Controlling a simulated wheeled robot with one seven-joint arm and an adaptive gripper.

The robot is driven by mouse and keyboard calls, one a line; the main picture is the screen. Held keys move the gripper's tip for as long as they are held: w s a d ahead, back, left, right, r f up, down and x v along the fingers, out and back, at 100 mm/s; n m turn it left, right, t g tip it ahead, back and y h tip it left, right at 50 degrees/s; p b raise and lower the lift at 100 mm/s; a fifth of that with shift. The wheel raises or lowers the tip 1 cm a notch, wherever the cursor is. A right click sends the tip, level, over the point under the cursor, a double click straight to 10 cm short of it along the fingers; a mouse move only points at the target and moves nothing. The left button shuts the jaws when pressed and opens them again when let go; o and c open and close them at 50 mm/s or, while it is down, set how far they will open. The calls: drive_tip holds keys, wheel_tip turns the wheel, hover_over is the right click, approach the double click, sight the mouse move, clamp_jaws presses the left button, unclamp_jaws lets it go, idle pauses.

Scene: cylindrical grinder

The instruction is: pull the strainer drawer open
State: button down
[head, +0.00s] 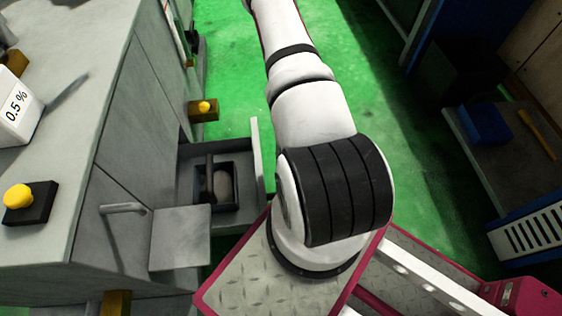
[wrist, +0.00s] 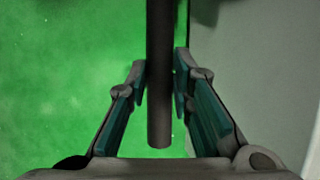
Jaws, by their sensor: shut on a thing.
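In the wrist view, my gripper (wrist: 160,90) has its teal-padded fingers on either side of a dark round bar (wrist: 159,85), shut on it. The bar looks like a handle, with a plain grey panel (wrist: 255,60) to its right. In the head view, a grey open drawer-like tray (head: 256,150) stands out from the machine's side. It holds a dark box (head: 229,201) with an oval grey thing inside. I cannot tell whether the gripped bar belongs to this tray. My gripper is not visible in the head view, where my arm runs out at the top edge.
The grey machine cabinet (head: 125,130) fills the left, with a yellow button (head: 18,196) and a white 0.5 % container (head: 15,110) on top. Green floor (head: 232,60) is clear beyond the tray. A bench (head: 500,150) with a blue item stands right.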

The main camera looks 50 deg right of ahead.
drive_tip(key=c, duration=1.4)
unclamp_jaws()
drive_tip(key=shift+r, duration=0.15)
drive_tip(key=v, duration=1.1)
drive_tip(key=shift+d+r, duration=0.25)
drive_tip(key=shift+r, duration=0.05)
